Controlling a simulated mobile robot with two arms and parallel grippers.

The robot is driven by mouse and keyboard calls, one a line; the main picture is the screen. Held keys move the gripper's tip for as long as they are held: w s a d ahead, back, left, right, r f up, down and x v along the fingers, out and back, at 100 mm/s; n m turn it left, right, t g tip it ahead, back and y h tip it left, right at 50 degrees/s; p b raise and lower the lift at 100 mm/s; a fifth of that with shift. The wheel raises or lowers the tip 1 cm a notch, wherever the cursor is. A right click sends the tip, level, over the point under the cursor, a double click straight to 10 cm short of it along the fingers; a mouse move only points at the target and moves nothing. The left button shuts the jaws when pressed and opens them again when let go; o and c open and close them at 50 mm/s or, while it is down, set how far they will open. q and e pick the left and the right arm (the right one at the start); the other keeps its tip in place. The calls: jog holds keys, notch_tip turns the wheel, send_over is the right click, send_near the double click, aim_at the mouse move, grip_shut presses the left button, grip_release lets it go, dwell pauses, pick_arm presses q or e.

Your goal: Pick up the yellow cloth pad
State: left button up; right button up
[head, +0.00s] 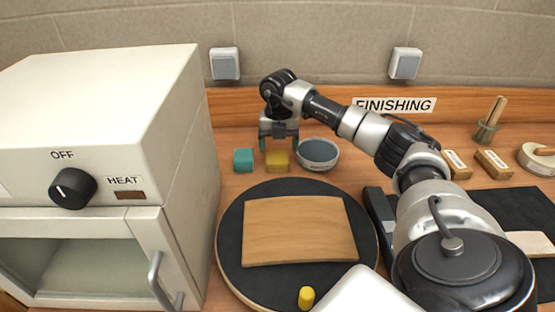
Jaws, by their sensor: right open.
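The yellow cloth pad (277,161) lies on the wooden bench near the back, between a teal pad and a round dish. My right gripper (279,142) points down just above and around the yellow pad, with its fingers apart. One finger shows on the left side of the pad and the other on the right. I cannot tell whether the fingers touch it. My left gripper is not in view.
A teal pad (243,159) sits close left and a grey-filled dish (319,153) close right. A white heater oven (115,110) fills the left. A curved wooden sheet (300,230) lies on a round black turntable (230,250). Wooden blocks (493,162) stand at right.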

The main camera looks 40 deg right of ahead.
aim_at(277, 157)
jog(key=f, duration=0.3)
jog(key=f+p, duration=0.1)
jog(key=f, duration=0.1)
jog(key=shift+w+f, duration=0.15)
jog(key=shift+w, duration=0.1)
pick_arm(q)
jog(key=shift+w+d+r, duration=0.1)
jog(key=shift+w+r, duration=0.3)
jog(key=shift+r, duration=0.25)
pick_arm(e)
jog(key=shift+c, duration=0.2)
jog(key=c, duration=0.6)
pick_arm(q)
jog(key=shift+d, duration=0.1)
pick_arm(e)
jog(key=shift+c, duration=0.2)
jog(key=shift+r, duration=0.65)
notch_tip(277, 157, up, 3)
jog(key=shift+f+b, duration=0.1)
jog(key=shift+b, duration=0.4)
pick_arm(q)
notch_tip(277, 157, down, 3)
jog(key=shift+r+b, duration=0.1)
jog(key=shift+b, duration=0.8)
pick_arm(e)
jog(key=s+d+r, duration=0.7)
jog(key=d, duration=0.2)
jog(key=shift+d, duration=0.25)
